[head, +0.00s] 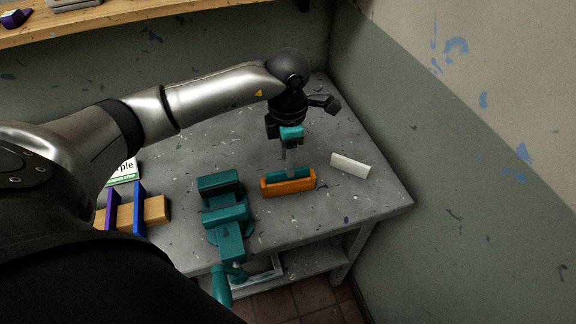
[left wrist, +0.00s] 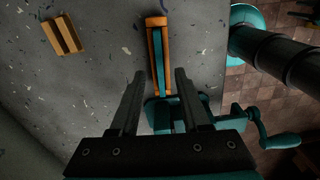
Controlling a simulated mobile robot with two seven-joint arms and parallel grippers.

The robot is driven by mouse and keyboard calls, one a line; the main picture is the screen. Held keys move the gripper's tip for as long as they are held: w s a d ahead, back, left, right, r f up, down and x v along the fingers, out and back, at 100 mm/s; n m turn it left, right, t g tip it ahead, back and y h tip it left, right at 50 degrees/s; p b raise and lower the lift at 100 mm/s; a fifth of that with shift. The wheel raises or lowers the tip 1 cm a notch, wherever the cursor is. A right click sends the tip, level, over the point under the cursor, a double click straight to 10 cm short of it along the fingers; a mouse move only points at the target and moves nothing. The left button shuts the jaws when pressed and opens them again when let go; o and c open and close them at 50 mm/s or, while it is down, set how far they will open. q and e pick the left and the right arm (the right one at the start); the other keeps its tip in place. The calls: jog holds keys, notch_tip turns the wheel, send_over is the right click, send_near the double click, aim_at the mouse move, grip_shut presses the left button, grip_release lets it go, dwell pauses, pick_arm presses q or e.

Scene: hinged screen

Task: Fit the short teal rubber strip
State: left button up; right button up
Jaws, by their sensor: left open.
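A teal strip (head: 288,174) lies lengthwise in an orange trough-shaped holder (head: 288,188) on the grey workbench. In the left wrist view the teal strip (left wrist: 158,55) runs along the middle of the orange holder (left wrist: 153,21), between its two side walls. My left gripper (head: 290,168) points down over the holder. In the left wrist view its fingers (left wrist: 159,72) are apart, one on each side of the strip and holder, with nothing held. The height of the fingertips over the strip is hard to judge. My right gripper is not in view.
A teal vise (head: 226,212) stands just left of the holder. A pale block (head: 350,165) lies to the right. At the left are a wooden piece with blue and purple plates (head: 139,208) and a sign (head: 124,172). The bench (head: 375,205) is bare at the right, bounded by the wall.

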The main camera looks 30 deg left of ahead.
pick_arm(q)
notch_tip(320, 180, up, 11)
jog(key=shift+r, duration=0.2)
dwell(0.4)
